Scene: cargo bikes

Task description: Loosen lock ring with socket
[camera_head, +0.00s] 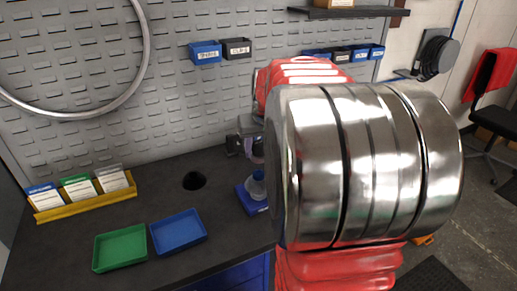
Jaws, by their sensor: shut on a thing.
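My own red and chrome arm fills the right middle of the head view and hides much of the bench. My gripper (247,142) shows only in part, as grey and dark pieces at the arm's left edge. It is shut on a small purple-grey piece (257,149); I cannot tell whether this is the socket. Just below, a round, pale blue-clear thing (257,186) stands at a blue holder (249,203) on the dark bench (150,195). I cannot make out the lock ring.
A green tray (120,248) and a blue tray (178,232) lie at the bench front. A yellow rack (85,205) of cards stands at left. A round dark hole (194,181) is in the bench top. Small bins (205,53) and a wheel rim (140,75) hang on the pegboard.

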